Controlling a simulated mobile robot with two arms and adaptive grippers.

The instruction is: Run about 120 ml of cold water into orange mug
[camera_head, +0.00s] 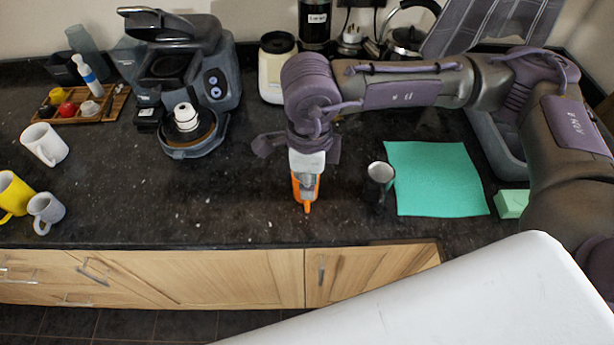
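The orange mug (297,189) is near the middle of the counter, mostly covered by my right gripper (307,172). A narrow orange part, which looks like its handle, points toward the front edge. The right gripper reaches down over the mug from above; whether its fingers are closed on it is hidden. A grey sink basin (490,145) shows partly behind my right arm at the right. No tap can be made out. My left gripper is out of view.
A dark metal cup (379,181) stands close right of the mug, beside a teal cloth (437,178). A coffee machine (192,75), white mug (45,144), yellow mug (14,193) and grey mug (45,211) stand left.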

